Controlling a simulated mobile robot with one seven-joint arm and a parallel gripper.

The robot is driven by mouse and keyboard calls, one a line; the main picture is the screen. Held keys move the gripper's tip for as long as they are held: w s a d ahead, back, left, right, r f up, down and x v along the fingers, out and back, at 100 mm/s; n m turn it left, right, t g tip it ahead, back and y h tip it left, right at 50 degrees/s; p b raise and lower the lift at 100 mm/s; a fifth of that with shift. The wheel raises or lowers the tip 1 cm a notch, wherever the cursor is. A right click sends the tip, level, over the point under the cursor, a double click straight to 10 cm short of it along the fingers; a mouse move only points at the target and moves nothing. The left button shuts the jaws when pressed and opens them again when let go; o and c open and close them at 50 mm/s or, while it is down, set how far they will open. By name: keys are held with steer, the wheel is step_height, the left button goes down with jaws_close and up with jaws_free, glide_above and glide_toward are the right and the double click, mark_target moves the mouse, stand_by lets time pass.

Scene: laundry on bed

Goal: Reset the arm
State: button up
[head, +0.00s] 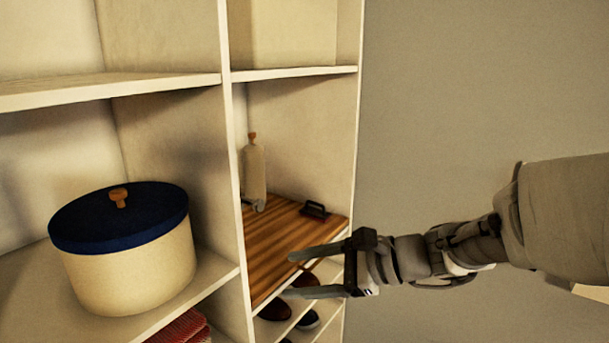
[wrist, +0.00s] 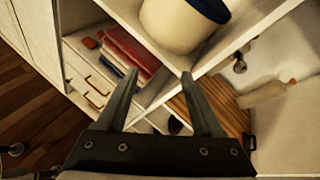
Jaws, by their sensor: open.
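My gripper (head: 292,273) is open and empty. In the head view its two fingers point left, in front of the right-hand column of a white shelf unit (head: 240,200). In the wrist view my gripper (wrist: 160,78) shows its fingers spread, with nothing between them but the shelf behind. My arm comes in from the right side of the head view, stretched out toward the shelf.
A cream pot with a blue lid (head: 130,260) stands on the left shelf. A wooden board (head: 290,240), a pale bottle (head: 254,175) and shoes (head: 275,308) are in the right column. Folded red cloth (wrist: 130,50) lies lower left. A plain wall is right of the unit.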

steer(key=s+f+n+g+h, duration=0.2)
steer(key=s+n+h, duration=0.1)
steer(key=s+n, duration=0.25)
steer(key=s+d+n+t+h, duration=0.3)
steer(key=s+d+n+h, duration=0.6)
steer(key=d, duration=0.5)
steer(key=shift+s+r+n+h, duration=0.25)
steer(key=shift+s+n+h, duration=0.05)
steer(key=shift+n, duration=0.55)
steer(key=shift+c, duration=0.3)
steer(key=shift+c, duration=1.1)
steer(key=shift+a, duration=0.1)
